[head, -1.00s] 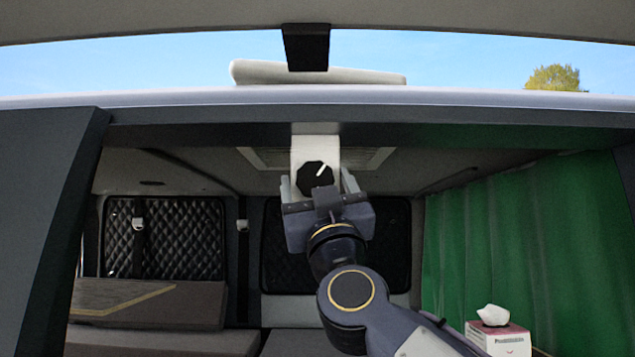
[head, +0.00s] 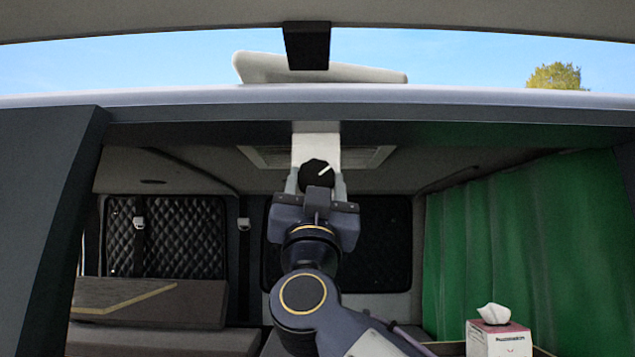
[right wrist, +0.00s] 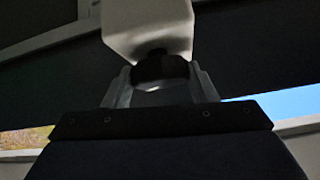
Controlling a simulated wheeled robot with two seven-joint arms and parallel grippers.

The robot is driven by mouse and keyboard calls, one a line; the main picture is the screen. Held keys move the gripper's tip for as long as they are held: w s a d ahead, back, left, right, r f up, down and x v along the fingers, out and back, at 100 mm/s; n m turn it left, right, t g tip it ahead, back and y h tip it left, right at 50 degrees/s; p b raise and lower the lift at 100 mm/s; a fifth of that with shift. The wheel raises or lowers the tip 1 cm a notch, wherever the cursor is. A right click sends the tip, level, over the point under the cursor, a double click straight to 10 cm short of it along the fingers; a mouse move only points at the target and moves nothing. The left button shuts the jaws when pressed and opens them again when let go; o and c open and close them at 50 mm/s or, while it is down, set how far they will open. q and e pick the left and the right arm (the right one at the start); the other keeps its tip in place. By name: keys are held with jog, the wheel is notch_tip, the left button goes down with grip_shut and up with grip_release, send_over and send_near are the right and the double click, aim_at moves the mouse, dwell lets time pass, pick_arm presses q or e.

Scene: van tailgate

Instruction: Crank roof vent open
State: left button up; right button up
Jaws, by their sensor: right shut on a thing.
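The crank knob (head: 317,176) is a black, many-sided knob with a white pointer line. It sits on a white bracket (head: 316,146) under the van's rear roof edge. The pointer slants up to the right. My right gripper (head: 316,187) is below the knob, with its fingers on either side, shut on it. In the right wrist view the black knob (right wrist: 161,69) sits between the pale fingers (right wrist: 158,88), under the white bracket (right wrist: 150,25). The roof vent lid (head: 320,70) is pale and shows above the roof, its left end raised. My left gripper is not in view.
The vent frame (head: 265,157) is in the ceiling behind the bracket. A green curtain (head: 520,250) hangs at the right. A tissue box (head: 498,338) stands at lower right. A brown cushion or board (head: 150,302) lies at lower left. The dark door pillar (head: 45,210) bounds the left.

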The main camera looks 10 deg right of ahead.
jog(key=shift+a+m+g+h, duration=0.1)
jog(key=shift+m+g+h, duration=0.75)
jog(key=shift+m+h, duration=0.95)
jog(key=shift+a+m+g+h, duration=0.1)
jog(key=shift+m+g+h, duration=0.75)
jog(key=shift+m+h, duration=0.95)
jog(key=shift+m+g, duration=0.3)
jog(key=shift+m, duration=0.4)
jog(key=o, duration=1)
jog(key=shift+c, duration=0.2)
jog(key=b+v, duration=0.4)
jog(key=v, duration=0.3)
jog(key=shift+s+a+f, duration=0.2)
jog(key=shift+a+f, duration=0.05)
